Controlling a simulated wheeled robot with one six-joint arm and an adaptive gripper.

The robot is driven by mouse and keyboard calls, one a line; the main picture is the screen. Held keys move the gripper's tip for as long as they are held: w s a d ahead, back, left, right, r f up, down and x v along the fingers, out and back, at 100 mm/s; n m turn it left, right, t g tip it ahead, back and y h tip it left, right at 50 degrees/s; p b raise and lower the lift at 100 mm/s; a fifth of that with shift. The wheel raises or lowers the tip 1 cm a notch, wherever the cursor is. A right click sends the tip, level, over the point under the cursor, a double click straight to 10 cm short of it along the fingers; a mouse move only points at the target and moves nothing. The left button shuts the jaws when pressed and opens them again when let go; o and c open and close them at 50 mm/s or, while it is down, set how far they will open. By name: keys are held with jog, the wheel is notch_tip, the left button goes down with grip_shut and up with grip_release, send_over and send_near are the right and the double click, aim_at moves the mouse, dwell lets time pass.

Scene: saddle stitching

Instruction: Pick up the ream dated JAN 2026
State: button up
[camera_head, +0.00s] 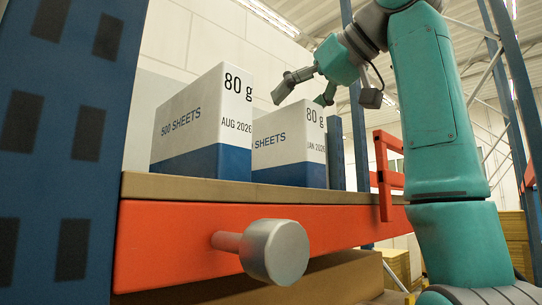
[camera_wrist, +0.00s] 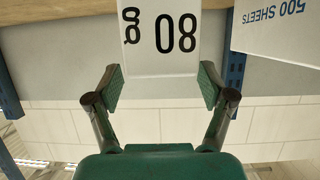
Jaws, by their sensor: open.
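The ream dated JAN 2026 (camera_head: 310,147) stands upright on the shelf, white above and blue below, with "80 g" on its end face. Another ream, dated AUG 2026 (camera_head: 205,125), stands to its left and hides part of its side. My gripper (camera_head: 304,92) is open and empty at the upper edge of the JAN 2026 ream. In the wrist view, an upside-down "80 g" face (camera_wrist: 160,45) lies ahead and between the open finger pads (camera_wrist: 163,87), with no clear contact on either side. The date is not visible there.
The shelf board (camera_head: 150,187) rests on an orange beam (camera_head: 170,245) with a grey round knob (camera_head: 275,252) in front. A blue upright (camera_head: 70,130) stands at left, and an orange bracket (camera_head: 385,175) at right. In the wrist view the neighbouring ream (camera_wrist: 285,30) is at upper right.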

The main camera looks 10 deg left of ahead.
aim_at(279, 115)
jog(key=shift+r+x, duration=0.1)
jog(key=shift+x, duration=1.2)
jog(key=shift+r+x, duration=0.15)
jog(key=shift+x, duration=1.15)
jog(key=shift+a, duration=0.1)
grip_shut()
